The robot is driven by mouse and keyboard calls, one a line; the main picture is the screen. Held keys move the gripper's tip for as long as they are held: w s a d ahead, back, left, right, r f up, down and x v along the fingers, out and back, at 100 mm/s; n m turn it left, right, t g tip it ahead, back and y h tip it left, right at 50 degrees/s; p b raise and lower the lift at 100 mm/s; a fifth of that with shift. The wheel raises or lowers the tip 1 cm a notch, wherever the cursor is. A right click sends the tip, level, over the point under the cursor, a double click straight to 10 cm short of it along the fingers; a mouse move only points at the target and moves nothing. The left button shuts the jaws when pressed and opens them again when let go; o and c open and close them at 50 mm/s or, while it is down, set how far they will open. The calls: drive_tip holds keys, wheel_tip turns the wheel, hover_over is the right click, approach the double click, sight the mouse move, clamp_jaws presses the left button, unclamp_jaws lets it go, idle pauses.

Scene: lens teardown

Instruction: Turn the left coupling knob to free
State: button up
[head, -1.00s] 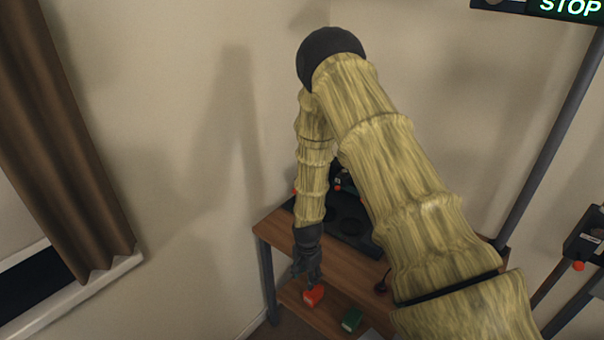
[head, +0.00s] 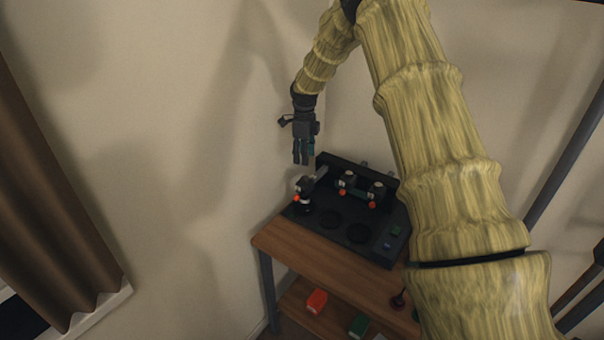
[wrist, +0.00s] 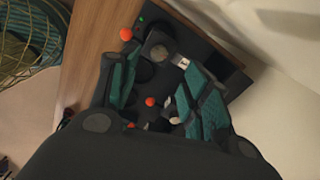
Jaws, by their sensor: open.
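A black panel (head: 330,222) lies on the wooden table against the wall. On it stand several dark fittings with red-orange tips: a left one (head: 303,190), a middle one (head: 347,182) and a right one (head: 376,193). I cannot tell for sure which is the left coupling knob, and no label is readable. My gripper (head: 301,158) hangs fingers down, empty, above the panel's left end and apart from it. In the wrist view my gripper (wrist: 160,90) is open, with teal pads on both sides of a red tip (wrist: 150,102); another red tip (wrist: 126,34) lies farther up.
The table's front wooden strip (head: 310,258) is bare. A red object (head: 316,301) and a green object (head: 358,325) sit on the lower shelf. Walls stand close behind and left of the panel. A wire basket (wrist: 30,40) shows in the wrist view.

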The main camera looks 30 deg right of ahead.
sight(305, 177)
drive_tip(key=shift+s+d+f+p, duration=0.1)
drive_tip(key=shift+f+p, duration=1.6)
drive_tip(key=shift+f, duration=2.9)
drive_tip(key=c, duration=1.1)
